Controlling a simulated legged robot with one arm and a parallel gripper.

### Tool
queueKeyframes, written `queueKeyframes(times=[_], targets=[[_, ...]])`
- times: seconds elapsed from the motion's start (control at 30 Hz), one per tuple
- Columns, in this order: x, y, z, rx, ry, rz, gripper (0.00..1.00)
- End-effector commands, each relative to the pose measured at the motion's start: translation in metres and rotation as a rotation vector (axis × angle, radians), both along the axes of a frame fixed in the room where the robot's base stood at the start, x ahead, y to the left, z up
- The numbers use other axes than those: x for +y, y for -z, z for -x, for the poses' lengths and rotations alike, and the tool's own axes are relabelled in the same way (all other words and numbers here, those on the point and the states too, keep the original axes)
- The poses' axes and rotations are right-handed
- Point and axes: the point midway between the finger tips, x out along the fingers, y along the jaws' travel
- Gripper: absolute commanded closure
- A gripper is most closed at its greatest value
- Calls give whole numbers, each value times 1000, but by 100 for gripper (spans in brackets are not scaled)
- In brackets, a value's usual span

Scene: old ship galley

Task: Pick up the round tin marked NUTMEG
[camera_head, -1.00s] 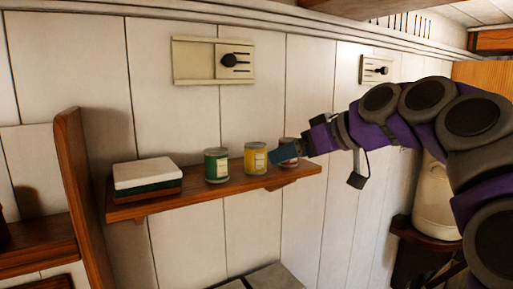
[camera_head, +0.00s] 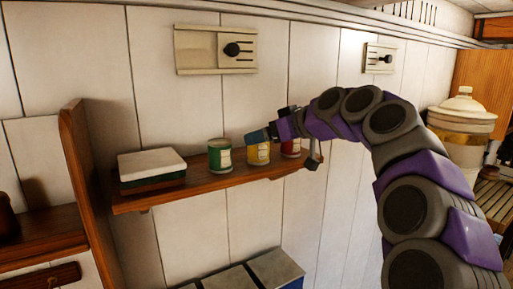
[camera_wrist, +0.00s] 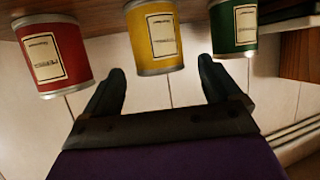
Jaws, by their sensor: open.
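Three round tins stand in a row on the wooden shelf: green (camera_head: 220,156), yellow (camera_head: 258,153) and red (camera_head: 291,147). In the wrist view, which is turned over, the red tin (camera_wrist: 54,52) is left, the yellow tin (camera_wrist: 154,38) middle and the green tin (camera_wrist: 233,26) right. Each has a pale label; the print is too blurred to read, so I cannot tell which is NUTMEG. My gripper (camera_head: 260,136) is at the yellow tin's upper part, partly covering it. In the wrist view my open, empty gripper (camera_wrist: 161,72) has the yellow tin ahead, between its fingertips' directions.
The shelf (camera_head: 190,192) also holds a stack of flat boxes or books (camera_head: 151,168) at its left. A wooden upright (camera_head: 85,170) stands left of it. Grey-topped boxes (camera_head: 273,266) are below. A pale lidded jar (camera_head: 463,118) stands far right. Paneled wall lies close behind the tins.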

Motion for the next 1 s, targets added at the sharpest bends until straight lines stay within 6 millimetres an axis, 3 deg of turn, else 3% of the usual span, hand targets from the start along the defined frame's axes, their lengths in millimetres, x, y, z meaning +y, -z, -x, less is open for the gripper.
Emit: queueKeyframes(times=[0.27,0.53,0.77,1.0], targets=[[11,8,-10,0,1,-3,9],[41,26,-32,2,0,2,9],[43,26,-32,-2,1,0,9],[40,26,-33,-2,1,-1,30]])
